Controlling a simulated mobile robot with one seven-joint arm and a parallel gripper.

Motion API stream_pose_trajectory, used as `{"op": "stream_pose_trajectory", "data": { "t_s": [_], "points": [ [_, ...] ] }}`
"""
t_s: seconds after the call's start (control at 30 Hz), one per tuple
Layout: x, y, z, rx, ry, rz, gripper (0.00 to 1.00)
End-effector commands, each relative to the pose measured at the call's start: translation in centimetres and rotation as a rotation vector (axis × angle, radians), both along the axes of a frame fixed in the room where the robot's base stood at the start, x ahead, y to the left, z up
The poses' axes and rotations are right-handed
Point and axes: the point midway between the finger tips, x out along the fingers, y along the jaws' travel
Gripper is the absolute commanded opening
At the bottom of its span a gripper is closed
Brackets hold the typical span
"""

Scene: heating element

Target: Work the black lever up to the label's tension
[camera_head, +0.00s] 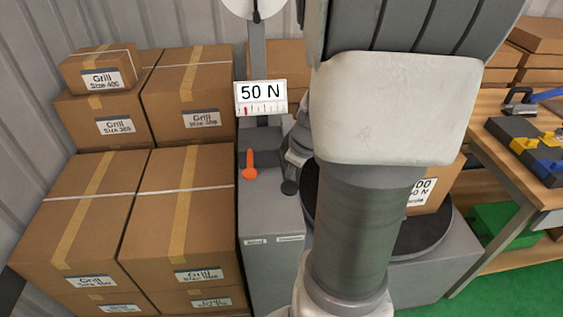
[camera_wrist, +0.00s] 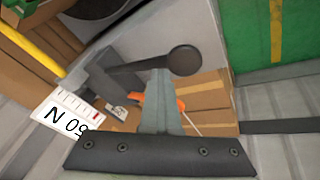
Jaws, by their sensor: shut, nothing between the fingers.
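The black lever (camera_head: 290,187) shows its round knob on the grey machine's top in the head view. In the wrist view its dark knob (camera_wrist: 184,60) lies just beyond my fingertips; I cannot tell whether they touch. My gripper (camera_wrist: 160,75) is shut and empty. In the head view it is mostly hidden by my arm. The tension display (camera_head: 260,97) reads 50 N, with a red mark near the left of its scale; it is upside down in the wrist view (camera_wrist: 68,112). The box label (camera_head: 422,192) is partly covered by my arm; "00" and "50 N" show, and leading digits may be hidden.
An orange lever (camera_head: 249,165) stands left of the black one. The labelled box sits on a black turntable (camera_head: 425,238). Stacked cartons (camera_head: 92,210) fill the left side. A wooden workbench (camera_head: 487,130) with tools stands at right. Green floor (camera_head: 510,270) is clear at lower right.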

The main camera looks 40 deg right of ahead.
Motion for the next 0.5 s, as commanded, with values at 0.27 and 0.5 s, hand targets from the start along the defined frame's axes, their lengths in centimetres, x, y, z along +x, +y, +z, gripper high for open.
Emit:
{"op": "stream_pose_trajectory", "data": {
  "t_s": [0.27, 0.5],
  "points": [
    [-0.25, 0.17, -0.47, 0.004, 0.005, 0.001, 0.0],
    [-0.35, 0.25, -0.7, 0.005, 0.006, 0.001, 0.0]
  ]
}}
